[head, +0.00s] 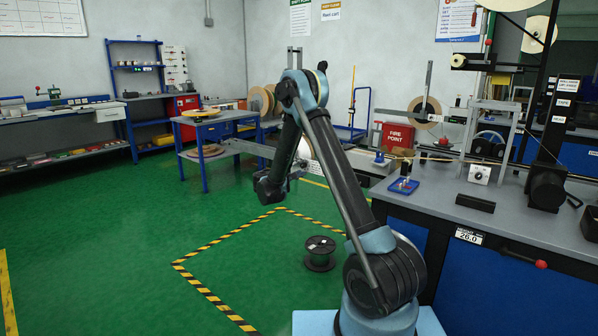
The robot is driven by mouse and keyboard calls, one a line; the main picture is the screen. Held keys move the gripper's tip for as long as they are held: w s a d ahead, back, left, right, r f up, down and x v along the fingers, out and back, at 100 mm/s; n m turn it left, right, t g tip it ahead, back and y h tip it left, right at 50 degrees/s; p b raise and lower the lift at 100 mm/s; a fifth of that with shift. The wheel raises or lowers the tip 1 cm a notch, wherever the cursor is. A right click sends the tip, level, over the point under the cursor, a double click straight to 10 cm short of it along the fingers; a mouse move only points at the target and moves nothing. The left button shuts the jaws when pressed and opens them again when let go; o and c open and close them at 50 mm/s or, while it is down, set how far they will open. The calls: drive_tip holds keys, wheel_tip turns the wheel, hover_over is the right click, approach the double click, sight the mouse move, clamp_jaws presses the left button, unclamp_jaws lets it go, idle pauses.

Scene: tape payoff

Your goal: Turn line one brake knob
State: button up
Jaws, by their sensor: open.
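A small white box with a dark round knob (479,174) stands on the grey bench (440,205) at the right, below a metal frame. A larger black round part (547,187) sits at the foot of the black upright post (548,130) farther right. The labels on the post are too small to read surely, so I cannot tell which part is the line one brake knob. My gripper (270,188) hangs at the end of my folded arm, over the floor left of the bench and well apart from both parts. Its fingers are dark and hard to make out; it is open and nothing shows in it.
A black block (475,203) and a blue tray (403,186) lie on the bench. A red fire point box (397,137) stands behind. A black spool (319,253) stands on the floor inside striped tape. A blue table (215,128) is at left-centre. Green floor left is clear.

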drive_tip(key=v, duration=1.1)
drive_tip(key=shift+s+a, duration=0.3)
drive_tip(key=shift+f, duration=0.1)
